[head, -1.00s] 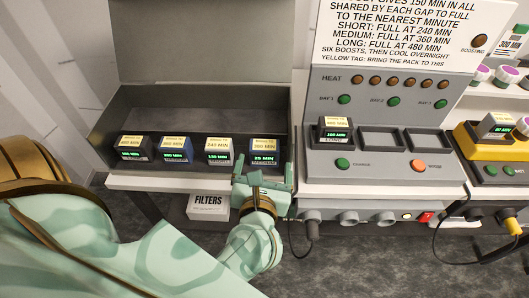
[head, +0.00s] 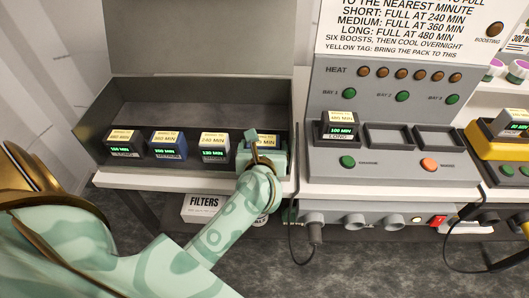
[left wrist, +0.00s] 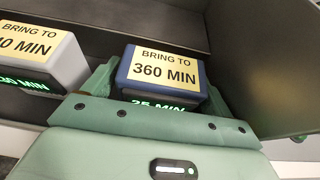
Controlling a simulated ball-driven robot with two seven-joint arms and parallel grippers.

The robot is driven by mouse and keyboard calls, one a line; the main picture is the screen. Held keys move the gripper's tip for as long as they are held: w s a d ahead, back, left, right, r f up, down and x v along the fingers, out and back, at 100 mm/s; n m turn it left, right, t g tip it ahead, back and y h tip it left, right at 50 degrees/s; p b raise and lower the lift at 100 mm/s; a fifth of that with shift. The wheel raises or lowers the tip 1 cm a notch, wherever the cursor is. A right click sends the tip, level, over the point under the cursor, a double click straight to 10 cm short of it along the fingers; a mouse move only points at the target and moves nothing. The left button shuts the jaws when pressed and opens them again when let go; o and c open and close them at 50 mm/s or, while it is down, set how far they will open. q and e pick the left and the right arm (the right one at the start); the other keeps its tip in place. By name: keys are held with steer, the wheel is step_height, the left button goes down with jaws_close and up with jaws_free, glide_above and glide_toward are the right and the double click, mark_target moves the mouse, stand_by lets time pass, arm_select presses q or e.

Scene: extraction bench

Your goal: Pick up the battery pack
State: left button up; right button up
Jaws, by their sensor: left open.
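Several battery packs with yellow tags stand in a row in the dark open case (head: 200,100). The rightmost pack is blue (left wrist: 160,68); its tag reads "BRING TO 360 MIN" and its green display reads 25 MIN. In the head view my gripper mostly hides this pack, and its tag (head: 264,140) shows above. My left gripper (head: 262,155) is open at the pack. In the left wrist view, the left gripper's fingers (left wrist: 157,88) stand on either side of it. I cannot tell whether they touch it. My right gripper is not in view.
A white pack (head: 213,147), a blue pack (head: 167,146) and a black pack (head: 122,145) stand to the left. The case's right wall is close to my gripper. A grey charger (head: 385,165) holds a pack (head: 340,127) in its left bay; two bays are empty.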

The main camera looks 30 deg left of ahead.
arm_select(q)
steer(key=shift+x, duration=1.2)
steer(key=shift+s+d, duration=0.1)
steer(key=shift+c, duration=0.9)
steer(key=c, duration=1)
steer(key=shift+r, duration=0.1)
